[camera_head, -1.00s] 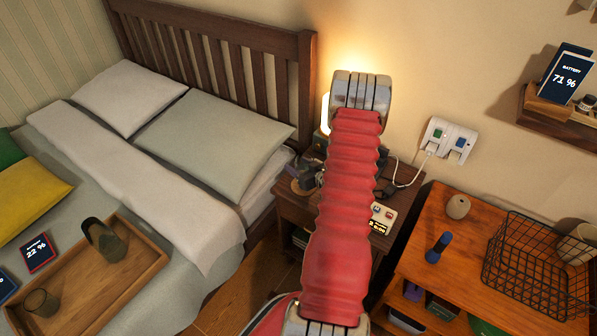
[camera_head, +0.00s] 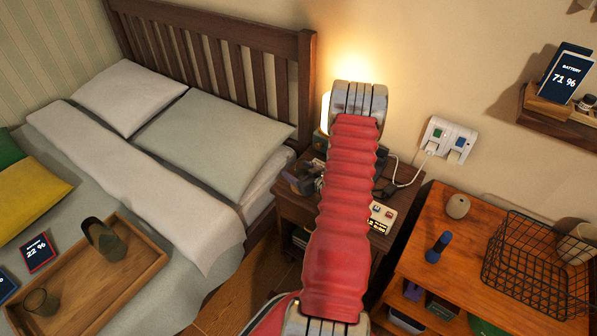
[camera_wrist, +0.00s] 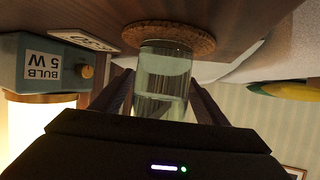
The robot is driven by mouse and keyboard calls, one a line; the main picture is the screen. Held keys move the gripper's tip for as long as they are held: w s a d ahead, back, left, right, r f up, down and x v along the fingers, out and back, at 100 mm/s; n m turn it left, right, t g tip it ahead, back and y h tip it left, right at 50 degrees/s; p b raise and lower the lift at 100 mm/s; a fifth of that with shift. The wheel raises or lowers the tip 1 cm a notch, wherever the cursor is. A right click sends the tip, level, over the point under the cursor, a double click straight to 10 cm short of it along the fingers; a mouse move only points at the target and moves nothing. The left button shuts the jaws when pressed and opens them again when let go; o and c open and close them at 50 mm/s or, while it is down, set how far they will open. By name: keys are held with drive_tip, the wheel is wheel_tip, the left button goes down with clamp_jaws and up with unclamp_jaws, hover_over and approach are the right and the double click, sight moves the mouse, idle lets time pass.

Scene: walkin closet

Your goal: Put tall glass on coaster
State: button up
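A clear, greenish tall glass (camera_wrist: 162,85) stands between the fingers of my gripper (camera_wrist: 163,95) in the wrist view, which is upside down. Both fingers press close along its sides, and the gripper looks shut on it. The glass's far end overlaps the round cork coaster (camera_wrist: 203,42) on the dark nightstand top. I cannot tell whether its base touches the cork. In the head view my gripper (camera_head: 303,180) is over the nightstand (camera_head: 290,210), partly behind my red arm. The glass and coaster are hard to make out there.
A teal box labelled "BULB 5 W" (camera_wrist: 38,65) and a glowing lamp (camera_wrist: 35,125) stand close by. A bed headboard (camera_head: 220,60) rises beside the nightstand. A tray (camera_head: 150,262) with glasses lies on the bed.

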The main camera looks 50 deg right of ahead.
sight(304, 175)
drive_tip(key=shift+r, duration=0.15)
drive_tip(key=v, duration=1.2)
drive_tip(key=shift+w, duration=0.1)
idle(0.6)
